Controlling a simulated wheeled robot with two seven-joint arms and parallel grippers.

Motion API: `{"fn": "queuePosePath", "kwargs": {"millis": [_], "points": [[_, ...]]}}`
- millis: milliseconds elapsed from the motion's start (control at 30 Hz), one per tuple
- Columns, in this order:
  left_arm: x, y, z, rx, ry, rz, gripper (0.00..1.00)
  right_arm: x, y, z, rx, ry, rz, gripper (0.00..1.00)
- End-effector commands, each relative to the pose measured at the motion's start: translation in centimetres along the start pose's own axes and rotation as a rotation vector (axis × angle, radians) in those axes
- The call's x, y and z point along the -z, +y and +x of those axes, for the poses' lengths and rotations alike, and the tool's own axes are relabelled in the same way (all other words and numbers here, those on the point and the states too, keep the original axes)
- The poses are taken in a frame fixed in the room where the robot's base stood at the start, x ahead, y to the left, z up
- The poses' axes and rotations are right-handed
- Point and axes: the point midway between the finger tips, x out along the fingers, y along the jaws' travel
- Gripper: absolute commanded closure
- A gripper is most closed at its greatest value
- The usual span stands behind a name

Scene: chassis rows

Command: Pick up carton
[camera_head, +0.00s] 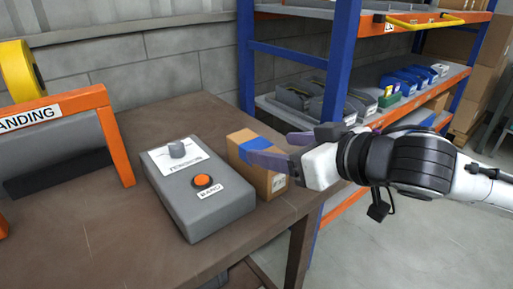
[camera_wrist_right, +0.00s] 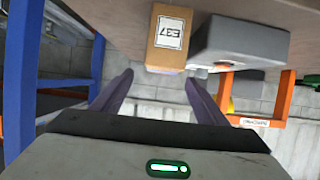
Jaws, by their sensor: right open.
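The carton (camera_head: 272,183) is a small brown box with blue tape on top. It stands on the brown table near its right edge, beside the grey control box. In the right wrist view the carton (camera_wrist_right: 167,58) shows a white label reading E37, just beyond the fingertips. My right gripper (camera_head: 268,147) comes in from the right with its purple fingers spread. One finger overlaps the carton's upper part in the head view. In the right wrist view the space between the fingers (camera_wrist_right: 160,79) is empty. I cannot tell whether a finger touches the carton. My left gripper is out of view.
The grey control box (camera_head: 205,205) with an orange button stands close to the carton's left. An orange frame (camera_head: 115,140) with a sign stands further left. A blue and orange shelf rack (camera_head: 345,60) with bins rises behind the right arm. The front of the table (camera_head: 90,235) is clear.

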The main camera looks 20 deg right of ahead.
Motion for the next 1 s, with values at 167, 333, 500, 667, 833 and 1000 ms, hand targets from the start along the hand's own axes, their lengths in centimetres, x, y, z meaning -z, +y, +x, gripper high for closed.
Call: {"fn": "queuePosePath", "kwargs": {"millis": [167,333,500,667,833,1000], "points": [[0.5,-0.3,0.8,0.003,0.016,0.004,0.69,-0.2,-0.1,2.0,0.001,0.003,0.001,0.33],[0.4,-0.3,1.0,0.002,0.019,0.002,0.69,-0.3,-0.3,3.6,0.002,0.004,0.0,0.33],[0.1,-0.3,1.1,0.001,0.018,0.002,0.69,-0.4,-0.4,6.2,0.001,0.004,0.001,0.33],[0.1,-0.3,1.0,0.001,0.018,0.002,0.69,-0.3,-0.4,7.2,0.001,0.003,0.0,0.33],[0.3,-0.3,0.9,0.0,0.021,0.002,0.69,-0.3,-0.4,7.3,0.001,0.003,0.0,0.33],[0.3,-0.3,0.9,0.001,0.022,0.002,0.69,-0.3,-0.4,7.2,0.001,0.002,0.0,0.55]]}}
